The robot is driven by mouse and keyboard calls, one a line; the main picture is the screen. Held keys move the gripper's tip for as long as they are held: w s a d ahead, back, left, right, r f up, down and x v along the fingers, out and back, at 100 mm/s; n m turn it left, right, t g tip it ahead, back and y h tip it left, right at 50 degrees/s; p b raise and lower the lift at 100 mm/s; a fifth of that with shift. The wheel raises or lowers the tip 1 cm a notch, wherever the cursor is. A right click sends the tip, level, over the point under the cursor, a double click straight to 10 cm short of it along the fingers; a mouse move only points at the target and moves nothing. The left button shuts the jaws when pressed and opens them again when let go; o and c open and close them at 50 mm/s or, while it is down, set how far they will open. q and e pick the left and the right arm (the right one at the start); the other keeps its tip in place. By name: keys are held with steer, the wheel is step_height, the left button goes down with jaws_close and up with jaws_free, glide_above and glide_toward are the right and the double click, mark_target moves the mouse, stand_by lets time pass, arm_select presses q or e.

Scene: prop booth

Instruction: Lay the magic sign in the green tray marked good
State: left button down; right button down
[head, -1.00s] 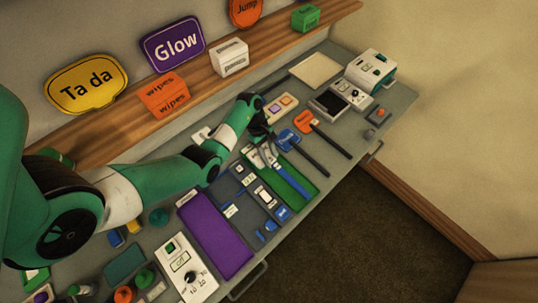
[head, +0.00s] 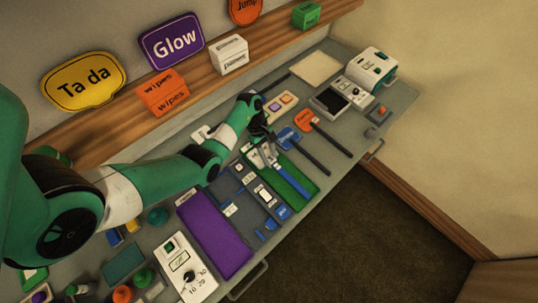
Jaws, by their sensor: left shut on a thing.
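The green tray (head: 304,185) is a long, narrow tray in the middle of the table. My left gripper (head: 268,160) is low at its upper left end and shut on the magic sign (head: 290,180). The sign's long blue handle lies along the tray, pointing to the lower right. The gripper hides most of the sign's face, and its lettering cannot be read. Whether the sign fully rests on the tray floor is hard to tell. My right gripper is not in view.
A purple tray (head: 222,240) lies to the left, past a grey-blue divided tray with small items. A blue sign (head: 288,138) and an orange sign (head: 305,120), both with dark handles, lie just right of the green tray. Devices stand at the far right.

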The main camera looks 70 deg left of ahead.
arm_select(q)
steer(key=shift+f, duration=0.4)
stand_by(1.3)
steer(key=shift+c, duration=1.3)
jaws_free()
step_height(320, 180, up, 8)
steer(key=p, duration=0.8)
